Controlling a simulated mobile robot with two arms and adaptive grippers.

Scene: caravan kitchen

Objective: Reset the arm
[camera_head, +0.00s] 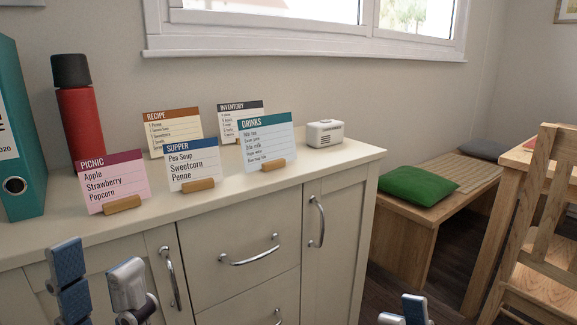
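My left gripper (98,283) is at the bottom left, in front of the cabinet doors and below the countertop edge. Its two fingers stand apart with nothing between them. Only the tip of my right gripper (405,312) shows at the bottom edge, right of the cabinet and over the dark floor. The rest of it is cut off, so I cannot tell whether it is open.
The cream cabinet (240,240) has protruding handles. On it stand a teal binder (30,130), a red bottle (80,120), several cards including a drinks card (266,140), and a white box (325,133). A bench (405,240) and wooden chair (545,230) are at right.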

